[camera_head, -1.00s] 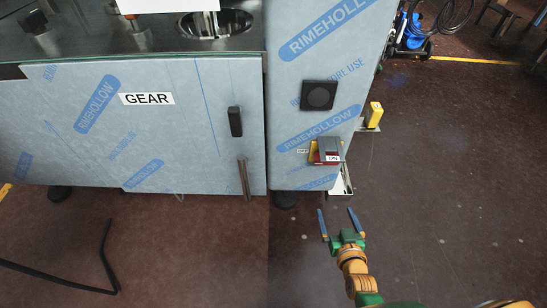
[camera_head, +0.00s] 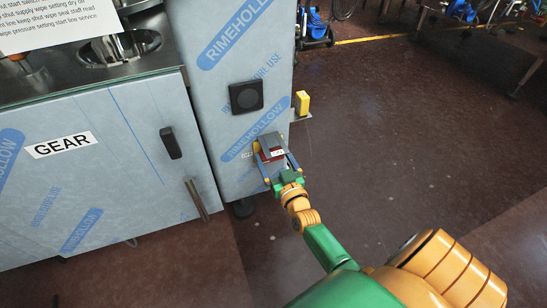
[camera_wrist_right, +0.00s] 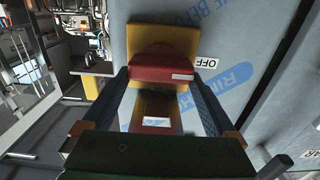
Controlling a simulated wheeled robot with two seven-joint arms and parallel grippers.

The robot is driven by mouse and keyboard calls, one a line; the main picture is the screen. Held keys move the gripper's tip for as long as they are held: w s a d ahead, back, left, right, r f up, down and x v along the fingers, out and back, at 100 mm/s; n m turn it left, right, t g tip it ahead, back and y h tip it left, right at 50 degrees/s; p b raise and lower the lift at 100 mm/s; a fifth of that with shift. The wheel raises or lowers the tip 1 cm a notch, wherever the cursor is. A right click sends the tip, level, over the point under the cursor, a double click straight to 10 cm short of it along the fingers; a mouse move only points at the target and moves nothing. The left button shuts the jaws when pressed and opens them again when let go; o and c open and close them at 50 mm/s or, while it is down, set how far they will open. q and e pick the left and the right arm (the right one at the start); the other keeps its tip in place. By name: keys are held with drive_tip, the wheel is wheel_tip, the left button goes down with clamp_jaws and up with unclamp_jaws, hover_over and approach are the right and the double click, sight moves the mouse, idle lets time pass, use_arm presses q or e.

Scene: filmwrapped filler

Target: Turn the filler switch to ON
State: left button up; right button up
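The filler switch (camera_head: 268,146) is on the front of the wrapped cabinet, with a yellow base and a red handle. A small white tag lies on the red part (camera_wrist_right: 160,70) in the right wrist view; an OFF label (camera_wrist_right: 206,63) is on the panel beside it. My right gripper (camera_head: 279,167) is at the switch, fingers apart. In the right wrist view its fingers (camera_wrist_right: 160,88) lie on either side of the red handle; I cannot tell whether they touch it. My left gripper is not in view.
The cabinet carries a black square fitting (camera_head: 245,96) above the switch and a yellow box (camera_head: 302,103) at its right edge. A GEAR door (camera_head: 100,190) with a dark handle is at left. The floor at right is open.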

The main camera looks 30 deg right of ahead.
drive_tip(key=c, duration=0.4)
drive_tip(key=shift+c, duration=0.2)
drive_tip(key=shift+m, duration=0.3)
drive_tip(key=m, duration=0.4)
drive_tip(key=m+b, duration=0.1)
drive_tip(key=m, duration=0.3)
drive_tip(key=d+f+m, duration=0.1)
drive_tip(key=m, duration=0.3)
drive_tip(key=shift+s+m+b, duration=0.15)
drive_tip(key=shift+m+b, duration=0.2)
drive_tip(key=shift+m, duration=0.05)
drive_tip(key=shift+f+m+b, duration=0.2)
drive_tip(key=shift+m+b, duration=0.4)
drive_tip(key=shift+m, duration=1.9)
